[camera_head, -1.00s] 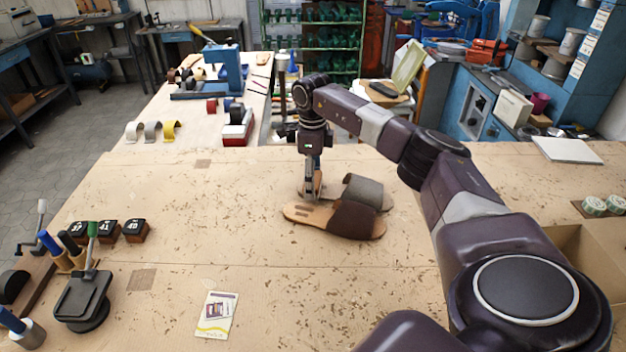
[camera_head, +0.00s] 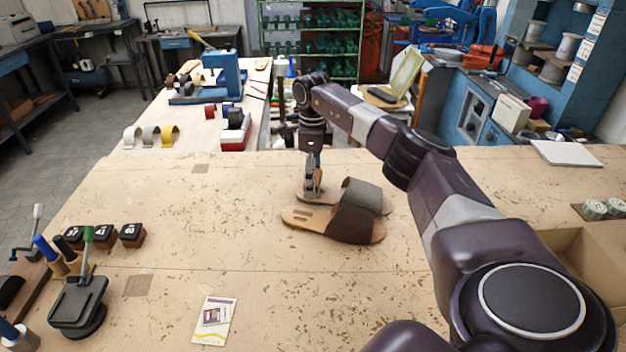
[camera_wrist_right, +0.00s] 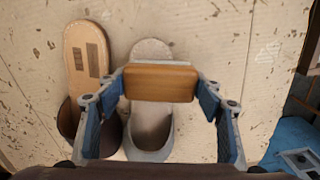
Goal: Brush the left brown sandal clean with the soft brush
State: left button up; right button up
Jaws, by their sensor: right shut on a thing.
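The brown sandal (camera_head: 352,224) lies on the workbench, its tan footbed pointing left and its dark brown strap at the right. In the right wrist view it is on the left (camera_wrist_right: 88,75). A grey-strapped sandal (camera_head: 365,190) lies just behind it; in the right wrist view this is the middle one (camera_wrist_right: 150,125). My right gripper (camera_head: 312,190) is shut on the soft brush, whose wooden back (camera_wrist_right: 160,83) shows between the fingers. The brush is over the grey sandal's footbed, not the brown one. Its bristles are hidden, so I cannot tell whether it touches. My left gripper is not in view.
A card (camera_head: 214,321) lies at the front of the bench. A black stand (camera_head: 78,303) and several dark blocks (camera_head: 131,235) are at the left. An open cardboard box (camera_head: 578,262) is at the right. The bench left of the sandals is mostly clear.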

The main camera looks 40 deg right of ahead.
dwell(0.3)
jog(key=shift+s+a+p, duration=0.15)
jog(key=shift+a+p, duration=0.05)
jog(key=shift+p, duration=0.25)
jog(key=shift+s+a+f+p, duration=0.1)
jog(key=shift+s+a+p, duration=0.6)
jog(key=shift+a, duration=0.15)
jog(key=shift+w, duration=0.1)
